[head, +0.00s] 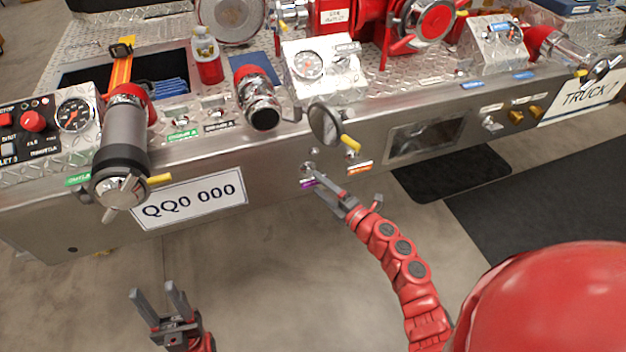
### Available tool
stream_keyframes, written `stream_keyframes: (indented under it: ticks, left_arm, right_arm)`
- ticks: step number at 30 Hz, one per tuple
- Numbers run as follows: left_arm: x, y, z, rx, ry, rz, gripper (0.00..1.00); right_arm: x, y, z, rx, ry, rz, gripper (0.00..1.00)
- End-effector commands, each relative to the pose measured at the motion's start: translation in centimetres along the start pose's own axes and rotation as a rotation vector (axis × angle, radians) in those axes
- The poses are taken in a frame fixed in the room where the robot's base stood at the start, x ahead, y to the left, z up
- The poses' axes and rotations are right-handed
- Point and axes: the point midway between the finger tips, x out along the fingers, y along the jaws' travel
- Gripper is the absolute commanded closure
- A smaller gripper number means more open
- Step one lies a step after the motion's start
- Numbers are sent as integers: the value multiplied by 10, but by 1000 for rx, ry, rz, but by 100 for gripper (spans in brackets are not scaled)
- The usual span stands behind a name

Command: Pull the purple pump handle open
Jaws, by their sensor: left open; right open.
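A small silver pull handle (308,168) sits on the front face of the bumper. A purple label (307,184) is just below it. My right gripper (318,181) is open, with its fingertips right at the handle and label. I cannot tell whether the handle is between the fingers or whether they touch it. The fingertips cover part of the label. My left gripper (158,292) is open and empty, low at the left over the floor and well away from the bumper.
Another handle with an orange label (359,168) is just right of the purple one. A capped pipe (323,124) with a yellow lever sticks out above. A large outlet (122,150) juts out at the left. Floor in front is clear.

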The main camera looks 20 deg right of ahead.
Motion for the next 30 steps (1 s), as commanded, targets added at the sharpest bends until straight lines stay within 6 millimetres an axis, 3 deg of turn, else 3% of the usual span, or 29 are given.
stream_keyframes:
  ticks: [6, 17, 28, 30]
  left_arm:
    - [-1, 0, 0, 0, 0, 0, 50]
    - [-1, 0, 0, 0, 0, 0, 50]
    - [-1, 0, 0, 0, 0, 0, 50]
    - [-1, 0, 0, 0, 0, 0, 50]
  right_arm:
    - [28, 1, 0, 1, 0, 3, 30]
    - [33, 0, 0, 0, 0, 1, 30]
    - [33, 0, 0, 0, 0, 1, 95]
    - [33, 1, 0, 0, 0, 1, 100]
